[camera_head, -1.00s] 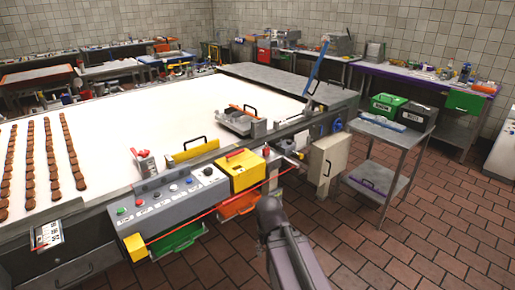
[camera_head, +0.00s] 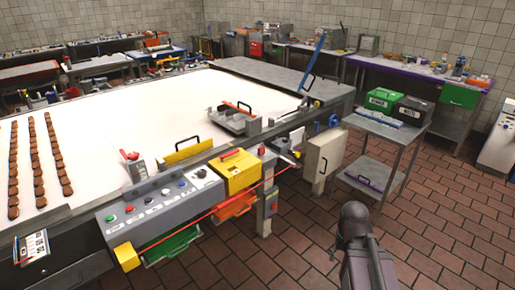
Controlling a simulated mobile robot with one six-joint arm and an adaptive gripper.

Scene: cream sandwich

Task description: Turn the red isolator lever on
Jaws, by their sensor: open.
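A yellow box (camera_head: 238,174) stands at the near edge of the conveyor, at the right end of the grey control panel. A red lever (camera_head: 231,153) lies along its top and is the likeliest isolator lever. Its on or off position cannot be told at this size. A smaller red-topped part (camera_head: 131,156) stands farther left on the belt edge. Only a dark link of my arm shows at the bottom right, well apart from the yellow box. My gripper's fingers are not visible.
The grey panel (camera_head: 160,203) carries several coloured buttons, with a red cord along its front. A cream cabinet (camera_head: 325,157) and a metal cart (camera_head: 385,128) with a green box (camera_head: 383,101) stand to the right. Brown tiled floor (camera_head: 300,250) is open in front.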

